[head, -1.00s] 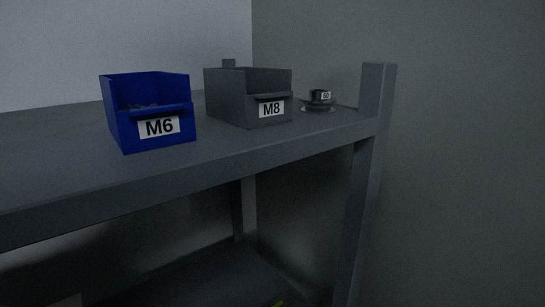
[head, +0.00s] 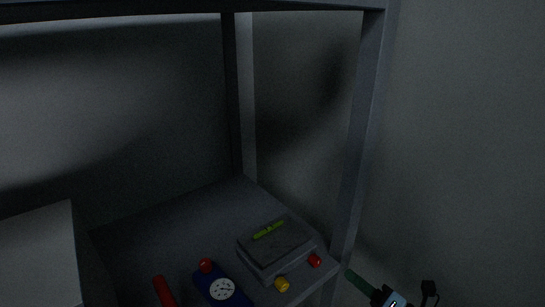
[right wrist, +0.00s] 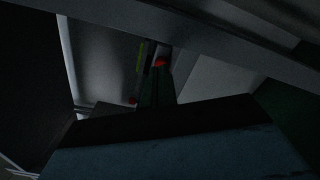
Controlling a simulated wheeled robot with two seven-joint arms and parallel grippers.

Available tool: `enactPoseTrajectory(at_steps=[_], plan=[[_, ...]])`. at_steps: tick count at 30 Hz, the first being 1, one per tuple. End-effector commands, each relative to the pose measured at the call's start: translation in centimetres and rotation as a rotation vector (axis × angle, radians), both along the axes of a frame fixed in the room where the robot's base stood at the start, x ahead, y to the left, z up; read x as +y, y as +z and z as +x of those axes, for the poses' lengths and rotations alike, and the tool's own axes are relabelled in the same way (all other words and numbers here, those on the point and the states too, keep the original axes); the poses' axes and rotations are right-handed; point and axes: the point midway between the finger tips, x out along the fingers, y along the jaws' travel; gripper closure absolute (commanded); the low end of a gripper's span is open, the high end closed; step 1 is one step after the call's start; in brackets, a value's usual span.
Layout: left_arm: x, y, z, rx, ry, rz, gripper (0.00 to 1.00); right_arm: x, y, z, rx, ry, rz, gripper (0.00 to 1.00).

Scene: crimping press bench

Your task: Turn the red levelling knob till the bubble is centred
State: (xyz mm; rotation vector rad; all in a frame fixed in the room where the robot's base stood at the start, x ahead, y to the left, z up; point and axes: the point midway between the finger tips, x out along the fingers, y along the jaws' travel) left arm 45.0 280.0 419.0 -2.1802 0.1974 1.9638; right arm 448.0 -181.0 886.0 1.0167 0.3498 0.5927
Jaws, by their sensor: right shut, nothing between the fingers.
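The red levelling knob (head: 314,260) sits at the right front of a grey block on the lower shelf; it also shows in the right wrist view (right wrist: 160,62), just beyond my fingertips. A yellow-green level vial (head: 268,230) lies on top of the block. The bubble is too small and dim to place. My right gripper (head: 349,273) has dark green fingers, shut and empty, to the right of the red knob and lower in the head view. In the right wrist view the fingers overlap the knob's lower edge; I cannot tell whether they touch. My left gripper is not in view.
A yellow knob (head: 281,284) is at the block's front. Left of it are a dark blue gauge (head: 222,290) with a red cap (head: 206,265) and a red bar (head: 163,291). A shelf post (head: 364,130) stands right of the block. A pale box (head: 38,255) is far left.

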Motion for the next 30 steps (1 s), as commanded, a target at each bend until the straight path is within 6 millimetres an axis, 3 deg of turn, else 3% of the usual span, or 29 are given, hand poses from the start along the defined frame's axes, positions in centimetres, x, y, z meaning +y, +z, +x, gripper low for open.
enactPoseTrajectory(at_steps=[9,18,30], plan=[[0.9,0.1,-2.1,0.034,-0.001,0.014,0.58,2.1,0.4,2.6,-0.013,0.007,-0.008,1.00],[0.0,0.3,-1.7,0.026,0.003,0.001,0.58,4.0,0.3,5.0,-0.010,0.006,-0.007,1.00],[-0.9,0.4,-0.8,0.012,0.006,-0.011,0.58,4.4,0.3,5.4,-0.010,0.006,-0.006,1.00]])
